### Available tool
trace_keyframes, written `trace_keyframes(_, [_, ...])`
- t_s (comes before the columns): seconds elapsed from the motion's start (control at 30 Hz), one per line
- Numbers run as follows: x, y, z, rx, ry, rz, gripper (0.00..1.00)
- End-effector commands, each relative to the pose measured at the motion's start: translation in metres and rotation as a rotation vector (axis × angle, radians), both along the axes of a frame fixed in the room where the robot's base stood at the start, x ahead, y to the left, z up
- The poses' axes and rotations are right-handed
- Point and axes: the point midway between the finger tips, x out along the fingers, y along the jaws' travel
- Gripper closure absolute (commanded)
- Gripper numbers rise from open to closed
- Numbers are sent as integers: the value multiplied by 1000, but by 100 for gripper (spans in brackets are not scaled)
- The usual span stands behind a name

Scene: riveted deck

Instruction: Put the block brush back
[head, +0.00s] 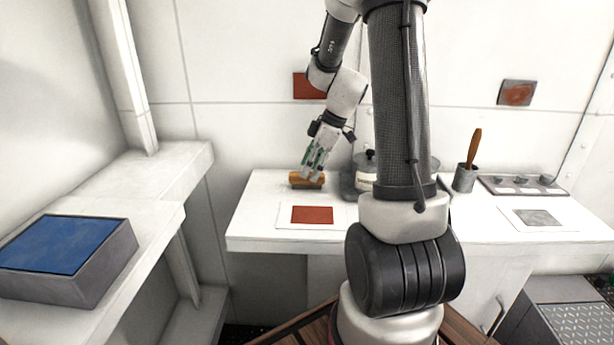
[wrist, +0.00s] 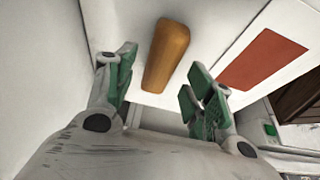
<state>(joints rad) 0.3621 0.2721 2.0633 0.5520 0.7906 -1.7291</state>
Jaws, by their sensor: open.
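The block brush (head: 307,180) lies on the white counter, left of the pot in the head view. It has an orange-brown wooden top, which also shows in the wrist view (wrist: 166,54). My gripper (head: 310,172) is just above the brush in the head view, partly in front of it. In the wrist view my gripper (wrist: 158,82) is open, with its green-padded fingers apart and the brush showing beyond and between them. No contact with the brush can be made out. A red patch (head: 312,215) on a white mat lies in front of the brush; the red patch (wrist: 262,60) is at right in the wrist view.
A pot (head: 366,172) stands close right of the brush, partly behind my arm. A grey cup with a wooden-handled tool (head: 465,178) and a knobbed panel (head: 522,185) are farther right. A grey patch (head: 538,217) lies at right. A blue-topped box (head: 50,245) sits on the left bench.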

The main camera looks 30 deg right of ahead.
Motion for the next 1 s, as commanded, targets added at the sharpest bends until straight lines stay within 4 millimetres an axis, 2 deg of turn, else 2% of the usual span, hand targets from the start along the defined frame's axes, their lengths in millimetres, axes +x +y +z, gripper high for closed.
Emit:
trace_keyframes(0.03, [-2,-5,13,-1,-6,-2,47])
trace_keyframes(0.2, [-10,-17,47,-1,-4,-2,47])
trace_keyframes(0.4, [-16,-25,72,-1,-2,-1,47])
trace_keyframes(0.57, [-31,-14,92,-12,16,-49,47])
trace_keyframes(0.67, [-57,8,114,-32,46,-155,47])
trace_keyframes(0.8, [-115,41,143,-65,77,-389,47])
trace_keyframes(1.0, [-189,61,155,-59,57,-733,47])
